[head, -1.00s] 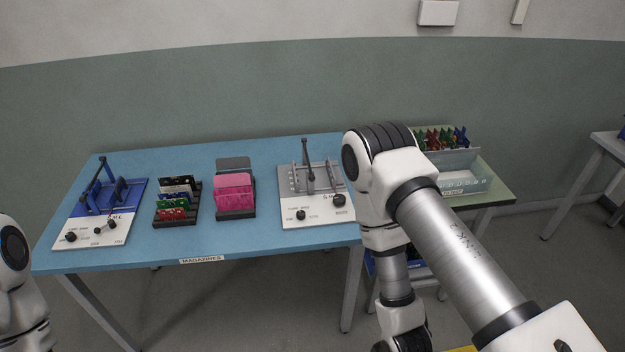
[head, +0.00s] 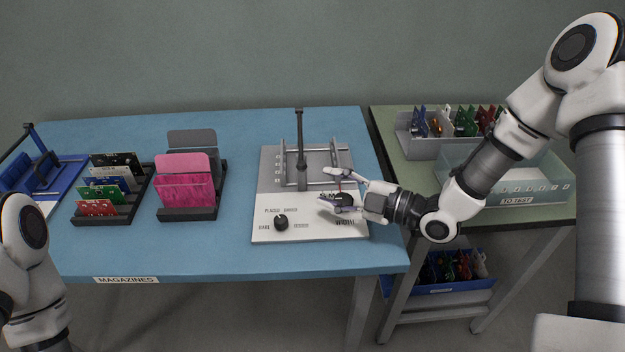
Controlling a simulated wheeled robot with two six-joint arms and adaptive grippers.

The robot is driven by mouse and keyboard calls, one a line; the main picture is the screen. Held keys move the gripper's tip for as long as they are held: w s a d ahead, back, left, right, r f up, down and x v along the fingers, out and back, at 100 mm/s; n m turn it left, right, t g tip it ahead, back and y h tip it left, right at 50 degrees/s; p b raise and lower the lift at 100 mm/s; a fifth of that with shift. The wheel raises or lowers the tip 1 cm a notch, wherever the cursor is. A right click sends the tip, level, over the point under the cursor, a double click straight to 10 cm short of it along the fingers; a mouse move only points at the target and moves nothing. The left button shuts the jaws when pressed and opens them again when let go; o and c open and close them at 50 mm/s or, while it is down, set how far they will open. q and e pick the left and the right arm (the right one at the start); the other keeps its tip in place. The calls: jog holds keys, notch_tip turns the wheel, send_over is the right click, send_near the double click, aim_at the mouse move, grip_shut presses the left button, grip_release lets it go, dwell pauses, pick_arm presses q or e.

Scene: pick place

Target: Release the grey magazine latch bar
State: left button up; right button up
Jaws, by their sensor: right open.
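The grey magazine fixture (head: 268,180) sits on the blue table, with a white front panel carrying two black knobs. A dark grey bar (head: 300,140) with a black top stands upright at its middle; I take it for the latch bar. My right gripper (head: 325,189) is open over the right part of the fixture, fingers pointing left. Its fingers lie either side of the right black knob (head: 343,199), which they partly hide; contact cannot be told. The upright bar is apart from the fingers, up and left. My left gripper is out of view.
Left of the fixture stand a pink magazine (head: 185,190) in a black holder and a rack of boards (head: 122,213). A blue fixture (head: 62,172) is at far left. At right are a clear bin (head: 535,190) and a grey board rack (head: 425,146).

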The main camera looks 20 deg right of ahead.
aim_at(302, 171)
jog(key=shift+w+d+f+t+b, duration=0.15)
jog(key=shift+w+d+t+b, duration=0.35)
jog(key=shift+b, duration=0.2)
jog(key=shift+s+a+r+t, duration=0.15)
jog(key=shift+s+a+r, duration=0.05)
jog(key=shift+r, duration=0.35)
jog(key=shift+s+a+r+t, duration=0.15)
jog(key=shift+r, duration=0.4)
jog(key=shift+w+a, duration=0.15)
jog(key=shift+w, duration=0.15)
jog(key=x, duration=0.7)
jog(key=shift+b, duration=0.4)
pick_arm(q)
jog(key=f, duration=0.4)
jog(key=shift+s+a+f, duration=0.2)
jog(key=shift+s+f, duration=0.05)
pick_arm(e)
grip_shut()
